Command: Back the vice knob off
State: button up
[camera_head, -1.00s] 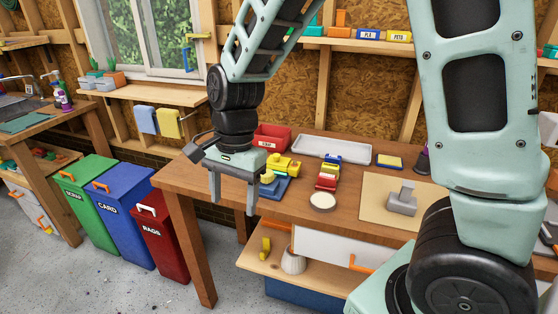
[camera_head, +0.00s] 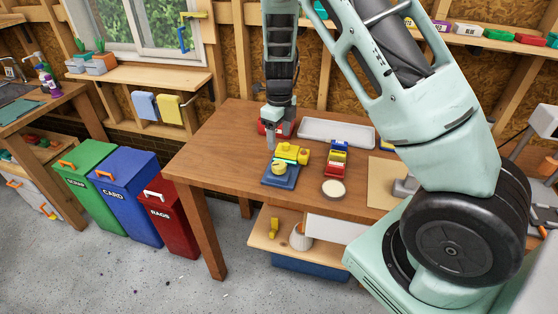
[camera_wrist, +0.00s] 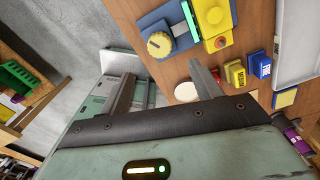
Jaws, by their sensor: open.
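The vice is a yellow body (camera_head: 291,152) on a blue base (camera_head: 281,178), standing on the wooden bench. Its round yellow knob (camera_head: 278,168) is on the near side. In the wrist view the knob (camera_wrist: 159,44) shows a dark pointer line on its face, and the yellow body (camera_wrist: 216,18) lies to its right. My gripper (camera_head: 271,143) is above the bench, just left of and behind the vice. In the wrist view my gripper (camera_wrist: 161,70) has its two fingers wide apart with nothing between them, and the knob is beyond the tips.
The bench's left part (camera_head: 215,160) is bare.

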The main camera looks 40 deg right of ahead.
aim_at(279, 164)
notch_tip(279, 164, down, 11)
jog(key=shift+f+p, duration=0.1)
jog(key=shift+p, duration=1.1)
jog(key=shift+c, duration=0.3)
jog(key=c, duration=0.9)
